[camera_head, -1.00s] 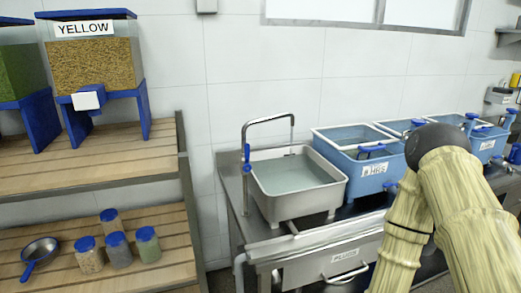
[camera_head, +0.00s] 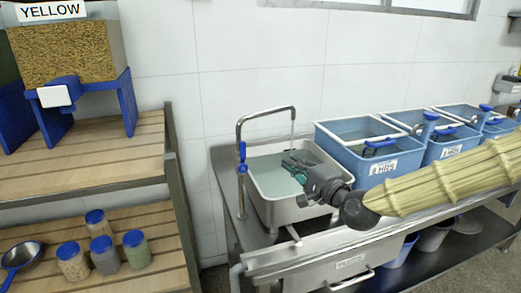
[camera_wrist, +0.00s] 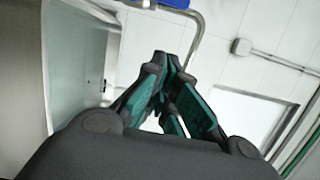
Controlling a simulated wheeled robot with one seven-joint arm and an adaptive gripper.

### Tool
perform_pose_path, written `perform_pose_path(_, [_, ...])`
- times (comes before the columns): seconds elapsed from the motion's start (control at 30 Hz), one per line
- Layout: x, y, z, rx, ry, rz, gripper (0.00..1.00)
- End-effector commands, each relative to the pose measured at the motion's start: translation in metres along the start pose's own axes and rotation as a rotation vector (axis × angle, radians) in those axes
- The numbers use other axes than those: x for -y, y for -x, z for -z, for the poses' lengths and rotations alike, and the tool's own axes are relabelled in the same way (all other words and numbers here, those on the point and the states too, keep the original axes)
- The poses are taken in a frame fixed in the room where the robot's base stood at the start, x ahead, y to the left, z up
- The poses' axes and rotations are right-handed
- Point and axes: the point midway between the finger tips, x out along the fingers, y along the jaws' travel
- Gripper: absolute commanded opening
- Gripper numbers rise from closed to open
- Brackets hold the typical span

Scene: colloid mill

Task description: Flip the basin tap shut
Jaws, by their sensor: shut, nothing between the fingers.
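The basin tap (camera_head: 240,148) is a tall bent metal pipe at the left of the metal basin (camera_head: 270,213), with a blue lever on its upright. A thin stream of water runs from its spout into the basin, which holds water. My gripper (camera_head: 288,161) is over the basin, right of the tap and apart from its lever. In the wrist view my gripper (camera_wrist: 168,62) has its fingers together, with nothing between them. The tap's pipe (camera_wrist: 196,40) and part of the blue lever (camera_wrist: 172,4) show at the top there.
Several blue bins (camera_head: 365,172) with labels stand right of the basin on the metal counter. A wooden shelf (camera_head: 85,152) at left carries dispensers, lidded jars (camera_head: 103,255) and a pan (camera_head: 22,258). A tiled wall (camera_head: 235,50) stands behind. The space left of the tap is open.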

Motion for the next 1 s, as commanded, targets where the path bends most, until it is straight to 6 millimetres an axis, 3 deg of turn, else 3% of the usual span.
perform_pose_path(0.47, [0.001, -0.008, 0.000, 0.001, 0.001, -0.001, 0.00])
perform_pose_path(1.0, [0.001, -0.082, 0.000, -0.001, 0.002, -0.001, 0.00])
